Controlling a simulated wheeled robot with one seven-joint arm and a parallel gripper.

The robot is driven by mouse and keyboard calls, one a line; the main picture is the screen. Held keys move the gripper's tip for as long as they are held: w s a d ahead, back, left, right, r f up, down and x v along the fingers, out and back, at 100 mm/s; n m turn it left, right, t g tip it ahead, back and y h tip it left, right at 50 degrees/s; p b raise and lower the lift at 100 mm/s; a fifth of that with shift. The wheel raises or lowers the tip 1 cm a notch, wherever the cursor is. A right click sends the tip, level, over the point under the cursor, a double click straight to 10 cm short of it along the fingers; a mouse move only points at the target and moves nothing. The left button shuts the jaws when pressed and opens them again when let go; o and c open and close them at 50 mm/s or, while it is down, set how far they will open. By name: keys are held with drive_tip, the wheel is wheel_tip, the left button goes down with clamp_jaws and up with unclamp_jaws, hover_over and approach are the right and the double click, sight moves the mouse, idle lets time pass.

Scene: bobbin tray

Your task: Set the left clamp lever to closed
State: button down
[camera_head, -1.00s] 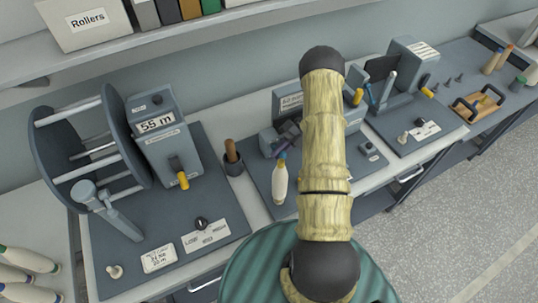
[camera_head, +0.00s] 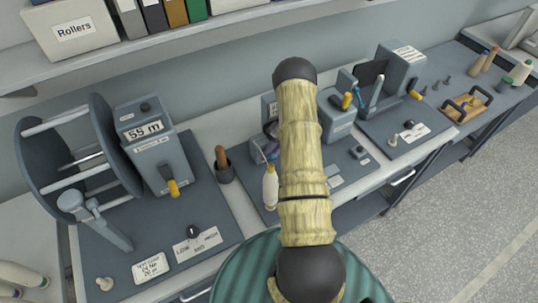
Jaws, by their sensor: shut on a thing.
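The middle station holds a grey clamp block (camera_head: 340,118) with a yellow-tipped lever (camera_head: 346,101) on top, right of my arm. My raised arm crosses the middle of the view and covers the left part of this station. A small dark and purplish shape (camera_head: 270,130) and a blue-grey part (camera_head: 268,152) show at the arm's left edge; I cannot tell what they belong to. The left clamp lever cannot be made out. My gripper is hidden behind my arm, so its jaws and what they touch do not show.
A winder with a "55 m" display (camera_head: 143,130) and a yellow-tipped lever (camera_head: 173,187) stands at left. A dark cup (camera_head: 225,173) stands between. Another station (camera_head: 400,70) and a wooden tray (camera_head: 466,106) lie right.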

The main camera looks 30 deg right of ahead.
drive_tip(key=c, duration=1.5)
unclamp_jaws()
drive_tip(key=shift+w, duration=0.1)
drive_tip(key=shift+r, duration=0.15)
